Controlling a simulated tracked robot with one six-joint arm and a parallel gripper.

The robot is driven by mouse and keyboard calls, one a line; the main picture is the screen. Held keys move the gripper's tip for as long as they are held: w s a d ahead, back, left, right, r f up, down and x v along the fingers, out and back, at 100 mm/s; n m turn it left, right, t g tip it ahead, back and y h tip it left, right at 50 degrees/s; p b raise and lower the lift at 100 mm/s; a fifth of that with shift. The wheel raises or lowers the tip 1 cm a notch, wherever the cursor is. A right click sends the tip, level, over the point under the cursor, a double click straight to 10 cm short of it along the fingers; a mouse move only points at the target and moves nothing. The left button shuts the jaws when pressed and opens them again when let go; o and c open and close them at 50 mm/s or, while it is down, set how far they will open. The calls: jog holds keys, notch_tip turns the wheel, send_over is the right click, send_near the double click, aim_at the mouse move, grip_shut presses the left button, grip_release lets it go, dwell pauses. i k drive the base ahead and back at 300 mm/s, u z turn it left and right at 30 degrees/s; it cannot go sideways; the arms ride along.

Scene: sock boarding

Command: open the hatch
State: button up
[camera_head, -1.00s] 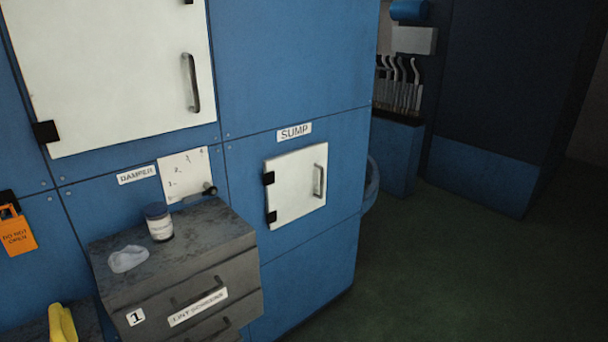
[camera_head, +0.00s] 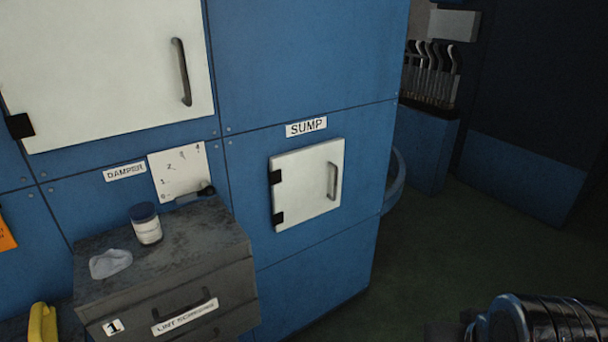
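A small white hatch (camera_head: 308,184) sits in the blue panel under a label (camera_head: 306,127) reading SUMP. It is shut. It has two black hinges on its left edge and a dark upright handle (camera_head: 332,181) near its right edge. A larger white door (camera_head: 105,70) at the upper left is also shut, with a dark handle (camera_head: 182,72) on its right side and a black hinge at its lower left. A dark rounded part at the lower right appears to be my arm. My gripper is not in view.
A grey drawer cabinet (camera_head: 205,272) stands left of the small hatch, with a jar (camera_head: 145,224) and a crumpled pale cloth (camera_head: 110,263) on top. A damper lever (camera_head: 203,191) sits above it. Green floor (camera_head: 425,260) is open at the right.

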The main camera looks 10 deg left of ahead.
aim_at(306, 181)
jog(key=u, duration=0.4)
jog(key=i, duration=0.55)
jog(key=u, duration=0.65)
jog(key=i, duration=0.6)
jog(key=u, duration=0.35)
